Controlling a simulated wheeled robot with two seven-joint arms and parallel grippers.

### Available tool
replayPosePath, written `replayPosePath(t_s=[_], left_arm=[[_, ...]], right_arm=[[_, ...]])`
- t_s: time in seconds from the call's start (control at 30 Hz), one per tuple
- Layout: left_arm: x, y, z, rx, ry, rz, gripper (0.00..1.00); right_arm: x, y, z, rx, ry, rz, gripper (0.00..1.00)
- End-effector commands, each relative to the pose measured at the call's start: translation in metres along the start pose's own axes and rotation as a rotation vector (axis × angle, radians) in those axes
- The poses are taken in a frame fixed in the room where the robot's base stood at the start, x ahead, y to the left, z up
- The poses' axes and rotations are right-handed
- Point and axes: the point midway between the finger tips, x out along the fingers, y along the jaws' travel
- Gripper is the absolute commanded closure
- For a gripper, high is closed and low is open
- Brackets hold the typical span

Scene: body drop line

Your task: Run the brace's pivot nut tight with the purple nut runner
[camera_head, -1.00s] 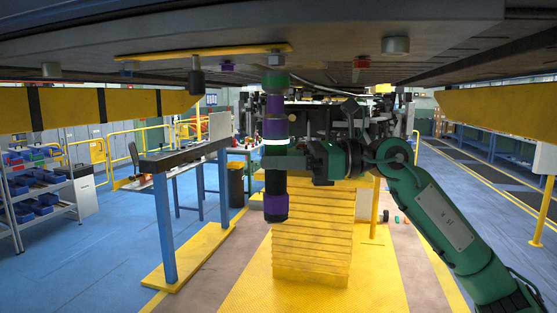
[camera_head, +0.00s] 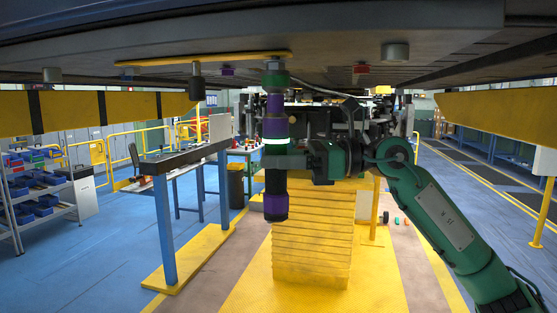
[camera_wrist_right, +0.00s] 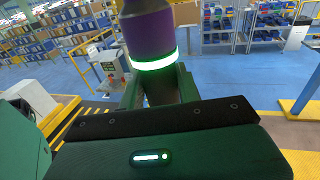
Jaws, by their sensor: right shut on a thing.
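The purple nut runner (camera_head: 275,105) stands upright, with a lit white ring and a green socket (camera_head: 275,79) at its top. My right gripper (camera_head: 280,163) is shut around its dark middle. The wrist view shows the runner's purple body (camera_wrist_right: 150,33) rising from between the fingers (camera_wrist_right: 160,92). The yellow brace (camera_head: 190,59) lies along the underside of the body overhead. Its pivot nut (camera_head: 275,65) shows at the brace's right end, directly above the socket. The socket's top appears to meet the nut; I cannot tell whether it is seated. My left gripper is out of view.
The vehicle underside (camera_head: 340,35) hangs low above, with a grey stud (camera_head: 395,52) at right and a dark stud (camera_head: 197,82) at left. A blue-legged bench (camera_head: 165,215) stands at left. A ribbed yellow column (camera_head: 312,240) stands behind the runner.

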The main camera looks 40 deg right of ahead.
Motion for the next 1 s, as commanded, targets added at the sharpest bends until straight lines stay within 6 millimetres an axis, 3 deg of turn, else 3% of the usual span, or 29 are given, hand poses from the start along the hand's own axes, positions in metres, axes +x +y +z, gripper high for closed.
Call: replayPosePath(t_s=[1.0], left_arm=[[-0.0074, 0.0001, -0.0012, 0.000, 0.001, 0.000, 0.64]], right_arm=[[-0.0008, 0.0000, 0.0106, -0.002, -0.004, -0.001, 1.00]])
